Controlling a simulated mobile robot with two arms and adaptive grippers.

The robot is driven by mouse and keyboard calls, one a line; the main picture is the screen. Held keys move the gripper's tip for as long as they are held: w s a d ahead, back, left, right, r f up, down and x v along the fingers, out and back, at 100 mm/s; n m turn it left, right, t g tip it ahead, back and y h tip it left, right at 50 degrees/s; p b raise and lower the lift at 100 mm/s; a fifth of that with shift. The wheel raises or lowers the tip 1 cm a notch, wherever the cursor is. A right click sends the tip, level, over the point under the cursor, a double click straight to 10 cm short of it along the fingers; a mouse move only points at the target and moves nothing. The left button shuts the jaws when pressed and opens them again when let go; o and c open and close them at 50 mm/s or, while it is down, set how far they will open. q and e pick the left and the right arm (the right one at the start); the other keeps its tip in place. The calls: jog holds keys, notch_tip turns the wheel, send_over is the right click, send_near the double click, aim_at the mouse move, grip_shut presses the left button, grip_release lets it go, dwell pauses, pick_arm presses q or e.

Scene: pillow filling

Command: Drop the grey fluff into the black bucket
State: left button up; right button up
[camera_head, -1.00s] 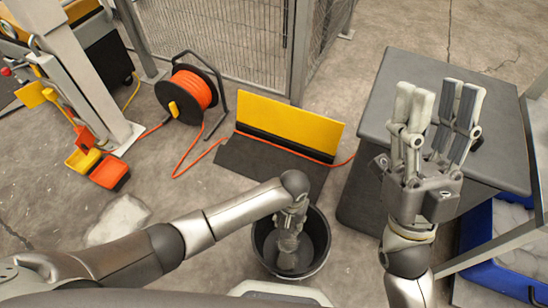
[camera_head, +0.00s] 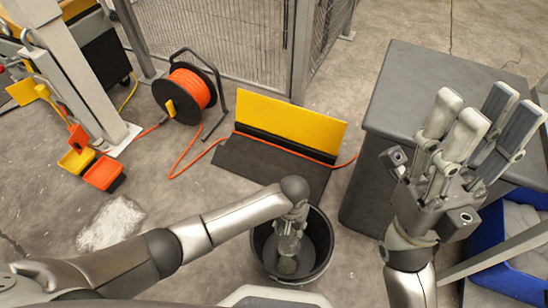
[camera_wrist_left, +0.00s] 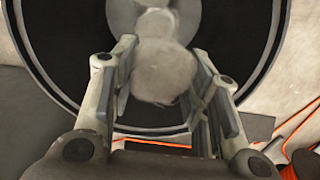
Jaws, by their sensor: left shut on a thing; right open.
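The black bucket (camera_head: 325,248) stands on the floor at lower centre, and its round rim also shows in the left wrist view (camera_wrist_left: 52,62). My left gripper (camera_head: 289,252) points down inside the bucket's mouth. It is shut on the grey fluff (camera_wrist_left: 163,72), a soft round clump between its fingers in the left wrist view. The fluff shows in the head view (camera_head: 287,266) below the fingers, over the dark bucket interior. Whether it touches the bottom I cannot tell. My right gripper (camera_head: 484,112) is open and empty, raised in front of the grey cabinet.
A grey cabinet (camera_head: 400,95) stands at right, with a blue crate (camera_head: 490,276) holding pale contents beside it. A whitish patch (camera_head: 110,222) is on the floor at left.

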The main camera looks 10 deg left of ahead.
pick_arm(q)
jog(key=o, duration=0.8)
jog(key=shift+r, duration=0.1)
notch_tip(320, 180, up, 12)
jog(key=shift+f, duration=0.1)
dwell(0.4)
